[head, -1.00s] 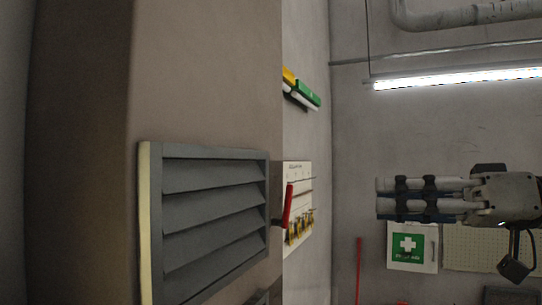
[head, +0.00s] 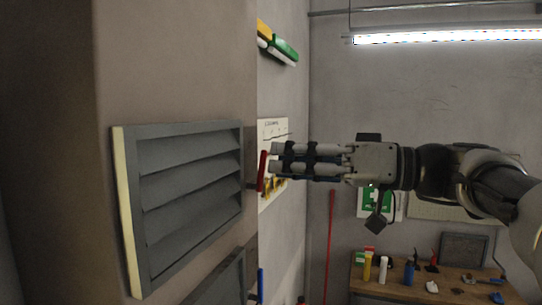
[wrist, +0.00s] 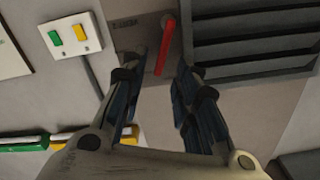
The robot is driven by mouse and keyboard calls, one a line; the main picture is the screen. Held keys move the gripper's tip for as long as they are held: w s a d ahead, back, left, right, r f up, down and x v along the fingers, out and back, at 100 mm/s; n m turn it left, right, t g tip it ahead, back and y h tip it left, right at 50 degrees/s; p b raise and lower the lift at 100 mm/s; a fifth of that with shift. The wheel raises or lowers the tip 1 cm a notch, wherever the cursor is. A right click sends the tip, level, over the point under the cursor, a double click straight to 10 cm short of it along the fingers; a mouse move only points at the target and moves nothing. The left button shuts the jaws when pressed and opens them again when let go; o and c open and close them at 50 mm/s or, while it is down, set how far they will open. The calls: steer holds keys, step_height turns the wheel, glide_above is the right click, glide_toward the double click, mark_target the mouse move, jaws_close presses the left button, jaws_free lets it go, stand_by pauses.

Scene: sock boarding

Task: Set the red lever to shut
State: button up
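The red lever (head: 262,170) sticks out from the brown pillar's edge, just right of the louvred panel, and stands nearly upright in the head view. In the wrist view the red lever (wrist: 165,47) is a slanted bar on a grey plate with small lettering. My gripper (head: 277,160) points left with its fingertips close to the lever in the head view. In the wrist view my gripper (wrist: 155,88) is open, its two fingers apart, with the lever ahead of the gap between them. Contact with the lever cannot be made out.
The grey louvred panel (head: 190,200) lies beside the lever. A white box (wrist: 72,36) with green and yellow buttons is on the lever's other side in the wrist view. A workbench (head: 400,290) with tools stands lower right. A red pole (head: 331,240) leans behind.

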steer(key=shift+x, duration=1.7)
steer(key=shift+c, duration=0.5)
jaws_close()
